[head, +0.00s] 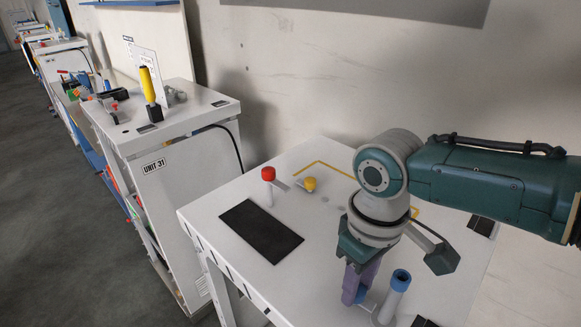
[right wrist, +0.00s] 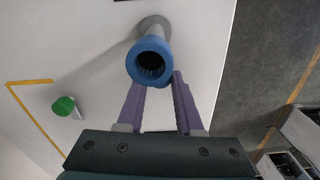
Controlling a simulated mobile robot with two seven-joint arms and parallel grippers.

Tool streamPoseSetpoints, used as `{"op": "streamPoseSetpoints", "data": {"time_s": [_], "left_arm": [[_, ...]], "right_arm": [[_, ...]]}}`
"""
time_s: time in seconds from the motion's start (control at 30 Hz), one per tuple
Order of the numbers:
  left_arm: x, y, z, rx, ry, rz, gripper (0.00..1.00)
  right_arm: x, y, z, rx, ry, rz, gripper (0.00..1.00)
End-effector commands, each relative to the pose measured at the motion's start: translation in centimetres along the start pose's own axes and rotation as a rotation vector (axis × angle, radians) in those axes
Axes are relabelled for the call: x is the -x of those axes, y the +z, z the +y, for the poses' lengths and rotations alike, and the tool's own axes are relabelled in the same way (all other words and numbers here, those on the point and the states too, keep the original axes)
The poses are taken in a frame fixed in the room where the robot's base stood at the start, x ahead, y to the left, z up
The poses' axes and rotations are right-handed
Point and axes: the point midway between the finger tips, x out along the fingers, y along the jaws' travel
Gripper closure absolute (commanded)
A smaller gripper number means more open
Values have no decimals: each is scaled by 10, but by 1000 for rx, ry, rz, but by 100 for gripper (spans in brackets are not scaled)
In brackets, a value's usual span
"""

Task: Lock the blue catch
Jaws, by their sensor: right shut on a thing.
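The blue catch has a white post with a hollow blue top (head: 400,280), standing on the white tabletop near its front right. In the right wrist view the fingers of my right gripper (right wrist: 155,85) converge behind the blue top. The exact grip is hidden there. My left gripper is not in view.
A green knob (right wrist: 64,106) shows left in the right wrist view. A white cabinet (head: 165,165) with a yellow handle (head: 147,84) stands left.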

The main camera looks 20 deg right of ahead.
Motion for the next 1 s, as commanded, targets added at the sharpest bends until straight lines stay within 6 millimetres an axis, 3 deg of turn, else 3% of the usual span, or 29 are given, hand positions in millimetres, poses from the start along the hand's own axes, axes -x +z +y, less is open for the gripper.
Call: {"op": "streamPoseSetpoints", "data": {"time_s": [0.3,0.83,0.87,0.93,1.0], "left_arm": [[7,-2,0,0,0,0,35],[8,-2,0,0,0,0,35],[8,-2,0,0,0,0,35],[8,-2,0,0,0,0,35],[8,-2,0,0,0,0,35]], "right_arm": [[2,-1,-2,-113,-5,0,100],[1,-1,-1,-134,-3,1,100],[1,-1,-1,-134,-3,1,62],[1,-1,-1,-134,-3,1,54],[1,-1,-1,-133,-2,1,52]]}}
